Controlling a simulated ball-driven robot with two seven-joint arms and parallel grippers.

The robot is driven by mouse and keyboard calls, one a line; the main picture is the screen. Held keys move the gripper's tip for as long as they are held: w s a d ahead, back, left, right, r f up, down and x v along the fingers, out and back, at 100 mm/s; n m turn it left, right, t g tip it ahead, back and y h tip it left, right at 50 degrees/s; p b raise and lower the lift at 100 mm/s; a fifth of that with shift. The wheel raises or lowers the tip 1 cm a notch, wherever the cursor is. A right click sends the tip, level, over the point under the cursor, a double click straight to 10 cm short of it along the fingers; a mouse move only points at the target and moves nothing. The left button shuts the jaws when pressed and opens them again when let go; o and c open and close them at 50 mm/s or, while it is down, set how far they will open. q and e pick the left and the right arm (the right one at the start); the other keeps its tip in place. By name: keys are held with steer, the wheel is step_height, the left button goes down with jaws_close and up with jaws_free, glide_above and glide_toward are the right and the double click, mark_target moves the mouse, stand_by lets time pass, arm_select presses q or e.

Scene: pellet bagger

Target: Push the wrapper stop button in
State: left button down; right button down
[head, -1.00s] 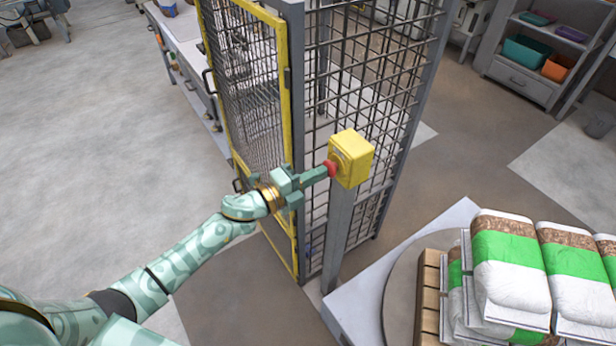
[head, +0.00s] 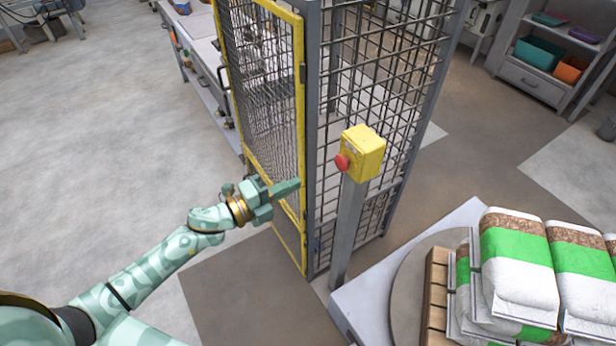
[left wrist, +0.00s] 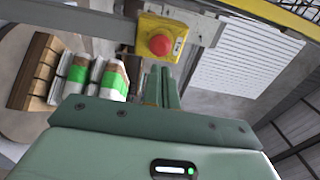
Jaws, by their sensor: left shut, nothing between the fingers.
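The wrapper stop button (head: 342,162) is a red mushroom head on the left face of a yellow box (head: 366,152). The box sits on top of a grey post in front of the mesh cage. The red button also shows in the left wrist view (left wrist: 160,45), facing the camera on its yellow box (left wrist: 178,34). My left gripper (head: 298,184) is shut and empty, to the left of and below the button, with a clear gap between them. Its closed fingers also show in the left wrist view (left wrist: 160,78), pointing toward the box. My right gripper is not in view.
A mesh cage (head: 390,75) with a yellow-framed door (head: 300,120) stands right behind the post. A pallet (head: 436,285) with white and green bags (head: 518,265) sits on a round turntable (head: 405,290) at the lower right. The floor at left is clear.

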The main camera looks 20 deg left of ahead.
arm_select(q)
steer(key=shift+v, duration=1.75)
steer(key=shift+s, duration=0.1)
